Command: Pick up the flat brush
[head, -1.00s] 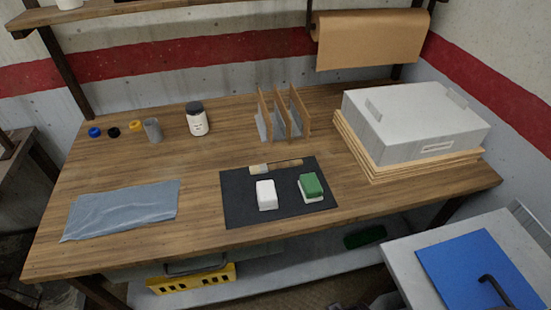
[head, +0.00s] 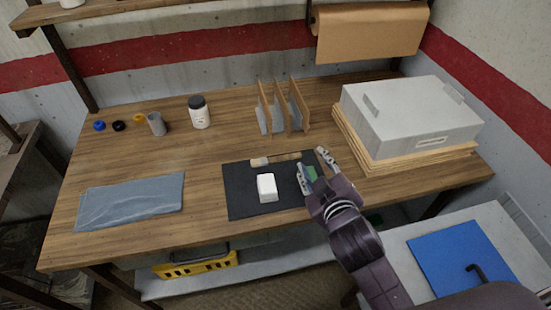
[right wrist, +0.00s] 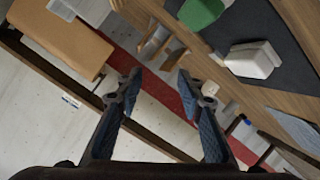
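The flat brush (head: 287,157) lies along the back edge of a black mat (head: 240,207), its pale end (head: 259,162) to the left and its wooden handle to the right. My right gripper (head: 313,164) is open and empty, above the right part of the mat, to the right of the brush. Its two spread fingers also show in the right wrist view (right wrist: 160,78), with nothing between them. I cannot make out the brush clearly in that view. My left gripper is not in view.
On the mat are a white block (head: 267,187) and a green-topped block (head: 312,172), the latter mostly hidden by my gripper. A divider rack (head: 290,110) stands behind. A grey box (head: 410,120) is at the right, a grey cloth (head: 130,201) at the left.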

